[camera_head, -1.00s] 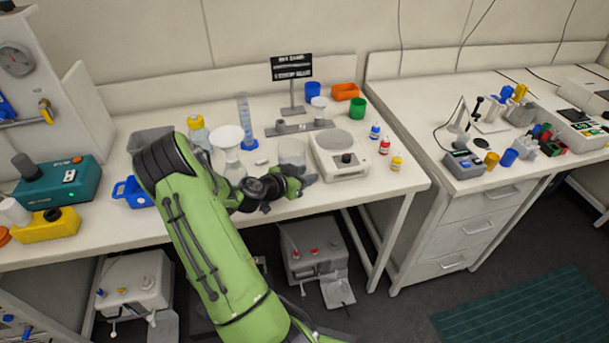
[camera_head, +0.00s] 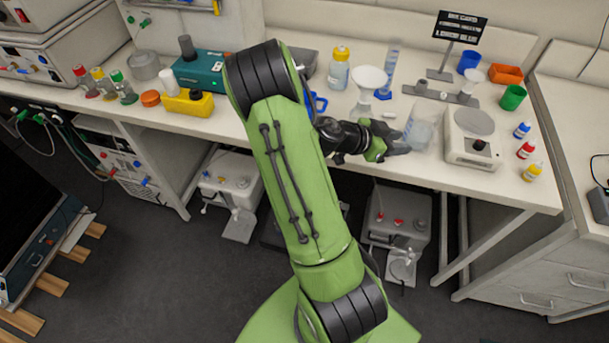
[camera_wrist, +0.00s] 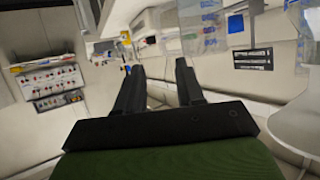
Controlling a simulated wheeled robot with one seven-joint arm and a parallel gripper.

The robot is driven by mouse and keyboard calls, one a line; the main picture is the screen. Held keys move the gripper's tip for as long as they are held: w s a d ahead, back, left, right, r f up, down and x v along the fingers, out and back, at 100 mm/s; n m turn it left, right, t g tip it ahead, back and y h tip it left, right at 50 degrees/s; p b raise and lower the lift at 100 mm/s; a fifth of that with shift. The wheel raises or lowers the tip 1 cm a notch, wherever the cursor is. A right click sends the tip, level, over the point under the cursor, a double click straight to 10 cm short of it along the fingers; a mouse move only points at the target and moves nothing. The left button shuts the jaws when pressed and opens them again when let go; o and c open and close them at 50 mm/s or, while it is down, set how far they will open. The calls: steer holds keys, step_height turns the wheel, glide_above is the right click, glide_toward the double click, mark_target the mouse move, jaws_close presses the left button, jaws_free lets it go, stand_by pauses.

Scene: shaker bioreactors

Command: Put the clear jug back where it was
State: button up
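The clear jug (camera_head: 422,128) stands on the left bench, just left of the white scale, in the head view. Its lower left part is hidden behind my gripper (camera_head: 402,149), which is at the jug's front left near the bench's front edge. In the wrist view my gripper's two dark fingers (camera_wrist: 158,75) are spread with a gap between them, and I see nothing held there. A see-through surface with blue marks (camera_wrist: 208,28) shows beyond the right finger; I cannot tell for sure whether it is the jug. Contact between fingers and jug cannot be made out.
The white scale (camera_head: 473,150) is close right of the jug. A flask with a white funnel (camera_head: 369,78), a tall cylinder (camera_head: 390,68) and a yellow-capped bottle (camera_head: 339,70) stand behind my arm. Small dropper bottles (camera_head: 526,149) are at the right. A sign (camera_head: 459,28) stands at the back.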

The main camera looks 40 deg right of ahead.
steer(key=w+a+r+n+t+y, duration=0.3)
steer(key=w+a+n+t, duration=0.1)
steer(key=a, duration=0.5)
steer(key=w+a+r+n+t+y, duration=0.25)
steer(key=w+a+n+y, duration=0.2)
steer(key=a, duration=0.55)
steer(key=s+a+r+n+t+y, duration=0.2)
steer(key=s+a+r+n, duration=0.1)
steer(key=a+n, duration=0.4)
steer(key=s+a+r+n+t+y, duration=0.2)
steer(key=s+a+r+n, duration=0.2)
steer(key=a+n, duration=0.3)
steer(key=a, duration=0.4)
steer(key=shift+s+a+r+n+t+y, duration=0.15)
steer(key=shift+s+a+n+t+y, duration=0.05)
steer(key=shift+s+n+t+y, duration=0.15)
steer(key=shift+d, duration=0.1)
